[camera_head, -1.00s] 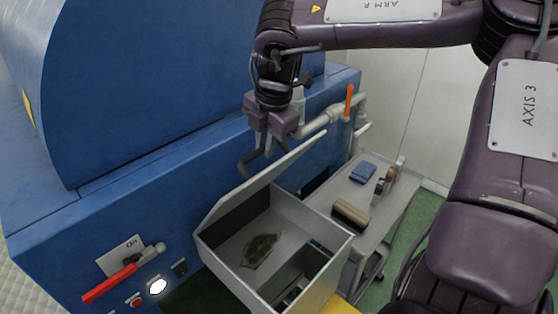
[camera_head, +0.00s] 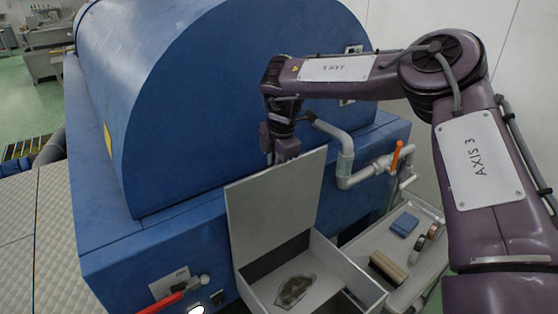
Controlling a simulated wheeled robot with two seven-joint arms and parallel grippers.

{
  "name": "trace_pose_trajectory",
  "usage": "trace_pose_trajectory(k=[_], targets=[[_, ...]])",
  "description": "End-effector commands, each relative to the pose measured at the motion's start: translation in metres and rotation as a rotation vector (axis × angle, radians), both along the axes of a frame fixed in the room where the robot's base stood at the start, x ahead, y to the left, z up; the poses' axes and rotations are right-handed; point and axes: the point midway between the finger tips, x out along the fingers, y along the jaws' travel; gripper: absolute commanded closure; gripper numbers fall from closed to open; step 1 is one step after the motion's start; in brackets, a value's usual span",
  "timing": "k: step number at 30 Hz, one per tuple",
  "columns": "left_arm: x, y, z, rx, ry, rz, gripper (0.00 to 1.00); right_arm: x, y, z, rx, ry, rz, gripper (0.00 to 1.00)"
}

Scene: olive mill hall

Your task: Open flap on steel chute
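The grey steel chute (camera_head: 348,262) is an open-topped box on the front of the blue machine, cut off by the bottom edge. Its flap (camera_head: 272,208) is a flat grey plate standing nearly upright at the chute's back side, so the inside shows. A dark, flat, irregular patch (camera_head: 295,289) lies on the chute floor. My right gripper (camera_head: 271,158) is at the top edge of the flap, on its far side. Its fingertips are mostly hidden behind the plate, so I cannot tell their gap or contact. My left gripper is not in view.
The blue machine (camera_head: 240,100) fills the space behind the flap. A pipe with an orange-handled valve (camera_head: 396,158) is right of it. A trolley (camera_head: 428,268) at right holds a brush (camera_head: 388,268) and a blue cloth (camera_head: 404,225). A red lever (camera_head: 163,302) is at lower left.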

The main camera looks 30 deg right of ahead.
Motion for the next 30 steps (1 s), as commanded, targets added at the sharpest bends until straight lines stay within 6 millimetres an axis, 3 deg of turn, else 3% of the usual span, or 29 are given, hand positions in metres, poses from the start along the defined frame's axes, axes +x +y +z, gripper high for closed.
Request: trace_pose_trajectory(k=[1, 11, 12, 16, 26, 30], targets=[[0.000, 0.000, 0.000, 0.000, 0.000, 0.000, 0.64, -0.004, -0.001, -0.008, -0.003, 0.018, -0.001, 1.00], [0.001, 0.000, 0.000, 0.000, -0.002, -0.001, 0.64, -0.004, -0.001, -0.009, -0.003, 0.021, -0.002, 1.00], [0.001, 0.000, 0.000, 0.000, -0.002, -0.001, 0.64, -0.004, -0.001, -0.009, -0.003, 0.021, -0.002, 0.82], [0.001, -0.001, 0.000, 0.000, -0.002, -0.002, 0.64, -0.003, -0.001, -0.008, -0.003, 0.017, -0.002, 0.65], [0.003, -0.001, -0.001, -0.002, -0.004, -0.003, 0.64, -0.002, 0.000, -0.002, -0.001, 0.008, -0.001, 0.64], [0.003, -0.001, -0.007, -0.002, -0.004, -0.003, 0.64, -0.003, 0.000, 0.014, -0.001, 0.005, -0.002, 0.64]])
